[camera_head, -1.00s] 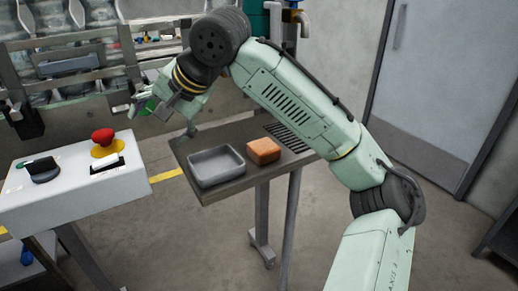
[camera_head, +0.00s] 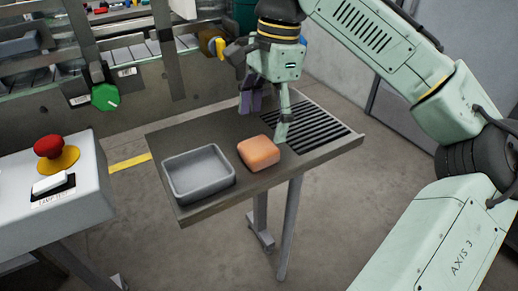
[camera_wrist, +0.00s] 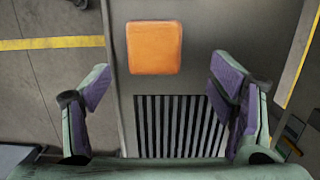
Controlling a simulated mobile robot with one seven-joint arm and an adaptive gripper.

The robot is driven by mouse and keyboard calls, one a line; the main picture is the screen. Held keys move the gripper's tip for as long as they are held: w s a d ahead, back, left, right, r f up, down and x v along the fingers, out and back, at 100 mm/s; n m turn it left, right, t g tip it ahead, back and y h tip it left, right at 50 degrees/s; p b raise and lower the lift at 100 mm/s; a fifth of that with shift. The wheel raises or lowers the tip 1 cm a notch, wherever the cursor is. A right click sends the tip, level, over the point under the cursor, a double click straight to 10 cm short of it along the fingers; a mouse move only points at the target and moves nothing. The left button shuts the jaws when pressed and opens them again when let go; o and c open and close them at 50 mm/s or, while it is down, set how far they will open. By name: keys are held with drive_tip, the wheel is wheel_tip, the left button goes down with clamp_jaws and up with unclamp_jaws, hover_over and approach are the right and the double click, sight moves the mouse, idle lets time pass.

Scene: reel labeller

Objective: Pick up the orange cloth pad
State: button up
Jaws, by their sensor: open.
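The orange cloth pad (camera_head: 259,152) lies on the small side table (camera_head: 215,205), between a grey tray and a slotted grille. It looks like a thick block with rounded corners. In the wrist view the pad (camera_wrist: 154,48) is whole and unhidden, ahead of the fingertips and roughly midway across the gap. My gripper (camera_head: 266,122) points down above the table, behind and close to the pad in the head view. In the wrist view my gripper (camera_wrist: 162,78) is open and empty, its purple finger pads wide apart.
The grey tray (camera_head: 199,174) stands on the table left of the pad. The grille (camera_head: 303,125) fills the table's right part. A white box with a red button (camera_head: 48,146) stands at the left. Machine rails with a green knob (camera_head: 105,97) run behind the table.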

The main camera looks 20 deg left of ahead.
sight(259, 146)
drive_tip(key=shift+s+a+f+p, duration=0.1)
drive_tip(key=shift+s+f+p, duration=0.15)
drive_tip(key=shift+f, duration=0.75)
drive_tip(key=shift+s+a+f+p, duration=0.1)
drive_tip(key=shift+s+f, duration=0.25)
drive_tip(key=shift+f, duration=0.65)
drive_tip(key=shift+s+a+f+p, duration=0.1)
drive_tip(key=shift+s+f+p, duration=0.15)
drive_tip(key=shift+f, duration=0.75)
drive_tip(key=shift+c, duration=0.4)
drive_tip(key=c, duration=1.1)
